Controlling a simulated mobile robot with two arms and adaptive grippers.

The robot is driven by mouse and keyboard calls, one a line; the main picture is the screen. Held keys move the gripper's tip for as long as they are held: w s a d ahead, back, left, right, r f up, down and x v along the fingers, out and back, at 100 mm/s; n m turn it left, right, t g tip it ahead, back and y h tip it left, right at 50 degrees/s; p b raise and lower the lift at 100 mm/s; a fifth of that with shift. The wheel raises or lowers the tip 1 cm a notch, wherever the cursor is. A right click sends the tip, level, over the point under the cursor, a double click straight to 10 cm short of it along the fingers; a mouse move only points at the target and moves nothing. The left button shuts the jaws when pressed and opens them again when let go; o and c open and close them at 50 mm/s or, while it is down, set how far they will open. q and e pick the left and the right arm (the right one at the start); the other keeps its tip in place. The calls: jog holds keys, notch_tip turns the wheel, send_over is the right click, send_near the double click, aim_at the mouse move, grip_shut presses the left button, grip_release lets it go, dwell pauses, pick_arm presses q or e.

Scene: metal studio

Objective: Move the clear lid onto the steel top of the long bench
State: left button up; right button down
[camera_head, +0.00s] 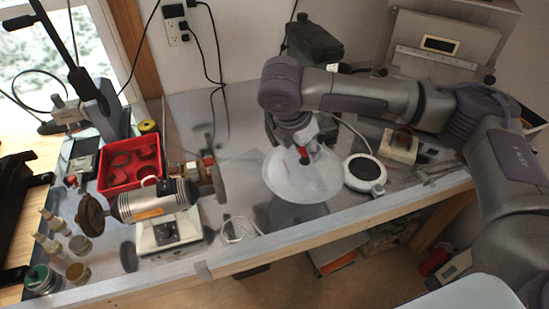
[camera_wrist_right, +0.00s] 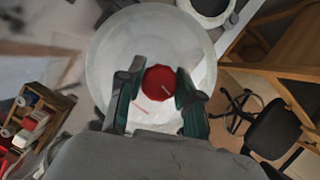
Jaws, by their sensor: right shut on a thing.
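The clear lid (camera_head: 302,181) is a round, translucent disc with a red knob (camera_wrist_right: 158,82) at its centre. My right gripper (camera_head: 308,152) comes down on it from above and is shut on the knob; in the right wrist view the two dark fingers (camera_wrist_right: 156,92) stand on either side of the knob. In the head view the lid looks held a little above the bench, with a dark reflection or shadow below it. The long bench's steel top (camera_head: 335,212) runs under the lid and across the picture. My left gripper is not in view.
A bench grinder (camera_head: 155,203) and a red tray (camera_head: 132,163) stand to the left, with several small jars at the far left. A round white device (camera_head: 364,173) sits close to the lid's right. A clear ring-shaped item (camera_head: 238,229) lies near the front edge.

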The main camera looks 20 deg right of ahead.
aim_at(273, 152)
jog(key=w+a+f, duration=0.1)
jog(key=w, duration=0.1)
jog(key=w+a+f+p, duration=0.1)
jog(key=w+a+f, duration=0.1)
jog(key=w, duration=0.1)
jog(key=w+a+f, duration=0.1)
jog(key=w+f, duration=0.1)
jog(key=w, duration=0.1)
jog(key=shift+a+f+p, duration=0.2)
jog(key=shift+p, duration=0.2)
notch_tip(273, 152, down, 4)
jog(key=shift+r+p, duration=0.25)
jog(key=shift+p, duration=0.45)
jog(key=shift+f, duration=0.3)
jog(key=shift+f, duration=0.1)
jog(key=c, duration=0.8)
grip_release()
jog(key=shift+o, duration=0.2)
